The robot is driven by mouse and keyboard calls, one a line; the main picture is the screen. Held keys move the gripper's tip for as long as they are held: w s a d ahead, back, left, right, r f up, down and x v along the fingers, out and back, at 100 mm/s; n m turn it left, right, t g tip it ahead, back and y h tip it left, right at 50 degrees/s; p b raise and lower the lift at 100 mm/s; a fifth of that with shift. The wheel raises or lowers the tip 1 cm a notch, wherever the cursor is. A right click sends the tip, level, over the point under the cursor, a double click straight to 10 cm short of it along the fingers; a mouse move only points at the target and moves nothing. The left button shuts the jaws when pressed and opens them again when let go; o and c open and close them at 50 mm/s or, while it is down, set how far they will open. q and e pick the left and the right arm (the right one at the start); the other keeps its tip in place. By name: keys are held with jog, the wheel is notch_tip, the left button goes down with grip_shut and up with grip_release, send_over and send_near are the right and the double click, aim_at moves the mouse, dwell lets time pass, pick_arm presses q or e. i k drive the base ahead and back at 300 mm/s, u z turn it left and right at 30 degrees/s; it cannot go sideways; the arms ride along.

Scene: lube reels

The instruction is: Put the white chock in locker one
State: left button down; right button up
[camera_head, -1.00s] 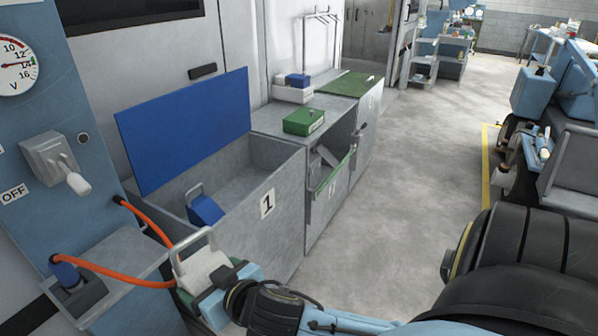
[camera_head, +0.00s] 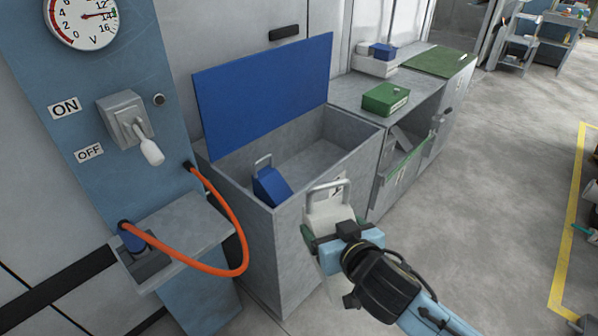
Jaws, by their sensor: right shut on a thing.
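The white chock (camera_head: 330,213), with a grey loop handle on top, is held by my right gripper (camera_head: 343,236). The gripper is shut on it in front of locker one (camera_head: 275,252), outside its front wall. Locker one is an open grey bin with its blue lid (camera_head: 265,95) raised against the wall. The chock hides part of the locker's number label (camera_head: 340,187). A blue chock (camera_head: 270,185) with a loop handle lies inside the locker at its left end; the rest of the floor that shows is bare. My left gripper is not in view.
A blue panel (camera_head: 100,130) with a gauge and an ON/OFF lever stands left of the locker. An orange cable (camera_head: 238,245) loops out from it. Right of the locker, a cabinet carries a green box (camera_head: 385,98). Open floor (camera_head: 480,200) lies to the right.

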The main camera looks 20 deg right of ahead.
aim_at(316, 172)
jog(key=i, duration=1.3)
